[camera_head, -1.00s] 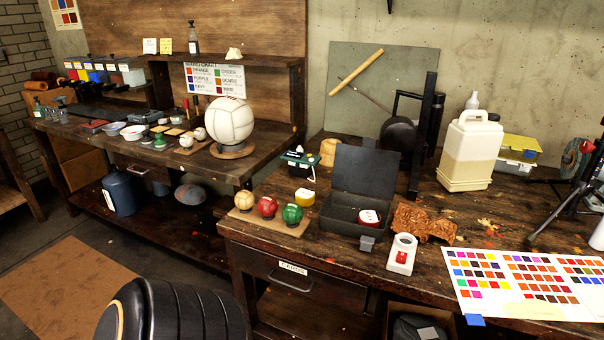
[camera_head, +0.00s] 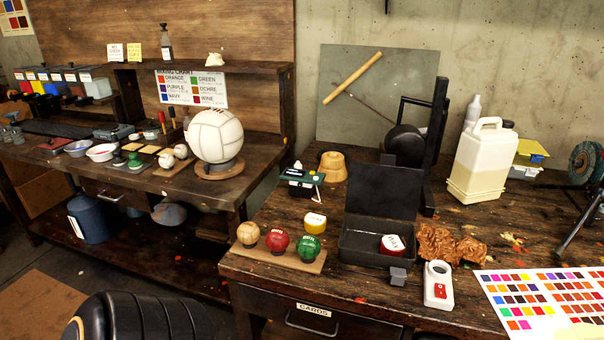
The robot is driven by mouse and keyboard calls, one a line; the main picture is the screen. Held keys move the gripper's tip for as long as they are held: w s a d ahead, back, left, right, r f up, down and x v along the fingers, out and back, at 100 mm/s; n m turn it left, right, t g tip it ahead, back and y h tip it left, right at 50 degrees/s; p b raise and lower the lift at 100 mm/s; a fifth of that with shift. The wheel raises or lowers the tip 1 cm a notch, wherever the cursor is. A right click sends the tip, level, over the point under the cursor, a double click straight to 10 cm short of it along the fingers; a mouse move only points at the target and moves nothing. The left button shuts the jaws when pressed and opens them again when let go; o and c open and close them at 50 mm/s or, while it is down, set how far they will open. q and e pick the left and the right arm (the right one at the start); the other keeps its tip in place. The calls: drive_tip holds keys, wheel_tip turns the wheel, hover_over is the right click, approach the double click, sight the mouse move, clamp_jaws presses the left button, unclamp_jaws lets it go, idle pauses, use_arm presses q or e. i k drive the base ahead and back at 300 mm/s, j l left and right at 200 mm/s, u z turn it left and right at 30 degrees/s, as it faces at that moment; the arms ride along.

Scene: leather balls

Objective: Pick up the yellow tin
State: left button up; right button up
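A small yellow tin (camera_head: 315,223) with a white lid stands on the right-hand workbench. It is behind the board with three balls and just left of the open dark metal box (camera_head: 372,248). The tin is upright and nothing touches it that I can see. Neither of my grippers shows in this view.
The wooden board (camera_head: 284,257) holds a tan, a red and a green ball in front of the tin. A red and white tin (camera_head: 392,245) sits in the dark box. A green-topped device (camera_head: 303,176) stands behind. Bare bench lies left of the tin.

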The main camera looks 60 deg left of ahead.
sight(315, 221)
drive_tip(key=k+j, duration=0.1)
drive_tip(key=j, duration=0.55)
drive_tip(key=k+j, duration=0.1)
drive_tip(key=j, duration=0.6)
drive_tip(key=k+j, duration=0.1)
drive_tip(key=j, duration=0.55)
drive_tip(key=k+j, duration=0.1)
drive_tip(key=j, duration=1.2)
drive_tip(key=k+j, duration=0.15)
drive_tip(key=j, duration=0.55)
drive_tip(key=k+j, duration=0.1)
drive_tip(key=j, duration=0.55)
drive_tip(key=i+l, duration=0.25)
drive_tip(key=l, duration=0.25)
